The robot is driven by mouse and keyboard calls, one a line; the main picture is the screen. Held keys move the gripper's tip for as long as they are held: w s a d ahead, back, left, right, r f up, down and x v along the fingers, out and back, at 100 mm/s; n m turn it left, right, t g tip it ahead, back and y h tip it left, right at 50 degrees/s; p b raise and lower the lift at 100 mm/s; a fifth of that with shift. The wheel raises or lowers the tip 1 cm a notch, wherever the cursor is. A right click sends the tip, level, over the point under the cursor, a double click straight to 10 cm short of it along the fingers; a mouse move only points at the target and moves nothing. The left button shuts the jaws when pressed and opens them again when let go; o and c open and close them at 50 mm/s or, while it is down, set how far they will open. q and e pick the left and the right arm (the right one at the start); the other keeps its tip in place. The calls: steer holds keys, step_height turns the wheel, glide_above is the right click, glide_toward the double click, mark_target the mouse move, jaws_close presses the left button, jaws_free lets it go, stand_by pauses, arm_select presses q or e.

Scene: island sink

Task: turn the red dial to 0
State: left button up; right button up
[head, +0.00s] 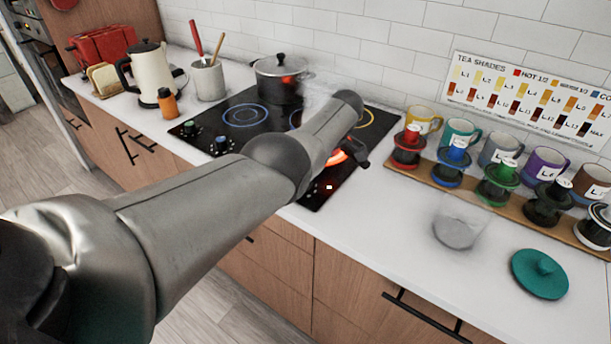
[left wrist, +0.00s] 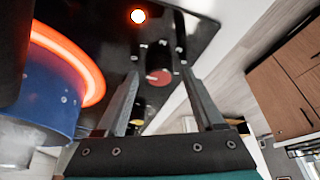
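The red dial (left wrist: 158,77) sits on the black cooktop panel in the left wrist view, with a small pale mark near it. I cannot read its setting. My left gripper (left wrist: 160,92) is open, its two dark fingers on either side of the dial with gaps to it; contact is not visible. In the head view my left arm reaches across the cooktop (head: 222,113), and my left gripper (head: 356,160) is at its right front part. The arm and gripper hide the dial there. My right gripper is in neither view.
A burner (left wrist: 88,62) glows orange-red beside the gripper, and an indicator light (left wrist: 138,16) is lit. A black pot (head: 278,80) stands at the back. Several mugs and drippers line a wooden board (head: 468,184) at right. A glass bowl (head: 455,232) and teal lid (head: 539,275) lie on the front counter.

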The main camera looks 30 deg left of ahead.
arm_select(q)
steer(key=p+v, duration=0.2)
steer(key=v, duration=0.3)
steer(key=shift+w+r, duration=0.1)
steer(key=v, duration=1)
